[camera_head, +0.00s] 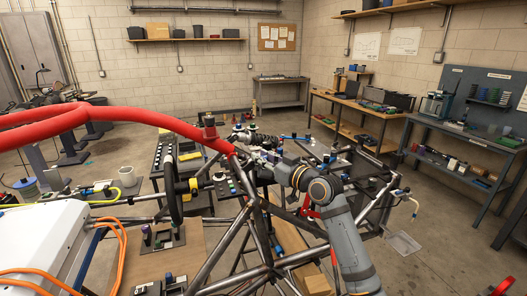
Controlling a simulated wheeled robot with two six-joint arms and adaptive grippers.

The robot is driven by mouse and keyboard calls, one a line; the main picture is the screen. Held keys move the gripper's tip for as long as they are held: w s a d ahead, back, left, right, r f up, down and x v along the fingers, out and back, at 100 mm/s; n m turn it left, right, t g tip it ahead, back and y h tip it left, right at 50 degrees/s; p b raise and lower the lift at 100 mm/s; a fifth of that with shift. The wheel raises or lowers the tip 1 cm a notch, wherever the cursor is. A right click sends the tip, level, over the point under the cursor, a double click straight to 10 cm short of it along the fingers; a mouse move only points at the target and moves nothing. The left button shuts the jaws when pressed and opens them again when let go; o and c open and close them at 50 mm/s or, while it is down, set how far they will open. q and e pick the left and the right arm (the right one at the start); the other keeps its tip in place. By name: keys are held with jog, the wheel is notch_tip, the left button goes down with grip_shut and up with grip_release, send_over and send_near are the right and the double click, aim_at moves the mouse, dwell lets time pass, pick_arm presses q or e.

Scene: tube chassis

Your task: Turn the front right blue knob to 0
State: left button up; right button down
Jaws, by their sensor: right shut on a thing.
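My right arm comes in from the lower right, and my right gripper (250,155) reaches left to the dark coil shock (262,141) at the chassis corner. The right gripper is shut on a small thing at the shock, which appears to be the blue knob. The fingers hide it, so its setting cannot be read. The tube chassis (232,245) stands under and around my right arm. My left gripper is not in view.
A thick red tube (125,112) arches across the left and ends close to my right gripper. A black steering wheel (173,175) stands left of it. A white box (45,245) with orange cables fills the lower left. Benches (355,108) line the back; the right floor (440,215) is mostly clear.

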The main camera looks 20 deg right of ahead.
jog(key=shift+a+r+m+t+h+p, duration=0.1)
jog(key=shift+r+m+t+h+p, duration=0.1)
jog(key=shift+m+h+p, duration=0.3)
jog(key=shift+r+m+t+h+p, duration=0.1)
jog(key=shift+m+t+h+p, duration=0.15)
jog(key=shift+h+p, duration=0.3)
jog(key=shift+f+m+h+p, duration=0.3)
jog(key=shift+m+h, duration=0.15)
jog(key=shift+h, duration=0.3)
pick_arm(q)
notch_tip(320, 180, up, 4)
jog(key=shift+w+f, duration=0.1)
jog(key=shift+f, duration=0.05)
pick_arm(e)
jog(key=c, duration=1.4)
grip_release()
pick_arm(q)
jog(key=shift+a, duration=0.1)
pick_arm(e)
jog(key=shift+s, duration=0.1)
jog(key=v, duration=1.1)
jog(key=shift+s+f, duration=0.15)
jog(key=shift+s, duration=0.25)
